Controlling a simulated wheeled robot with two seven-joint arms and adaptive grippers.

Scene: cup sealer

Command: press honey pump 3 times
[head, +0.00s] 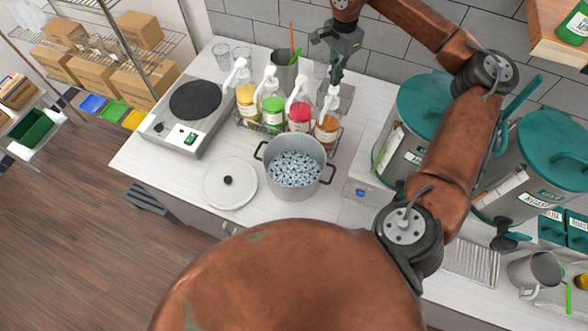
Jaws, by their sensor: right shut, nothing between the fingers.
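Four pump bottles stand in a row in a wire rack on the counter. The rightmost one, with amber contents, looks like the honey pump bottle (327,128); its label is too small to read. Its white pump head (332,95) points upward. My right gripper (337,82) is shut and empty, with fingertips pointing down just above this pump head. I cannot tell whether they touch it. The other bottles are yellow (246,98), green (272,108) and red (299,114), each with a white pump. My left gripper is not in view.
A pot (295,168) of pale bits stands in front of the bottles, beside a white lid (230,182). A hot plate (190,112) is at left. A metal cup (285,70) with stirrers stands behind. Teal-lidded dispensers (425,100) stand at right, near my right arm.

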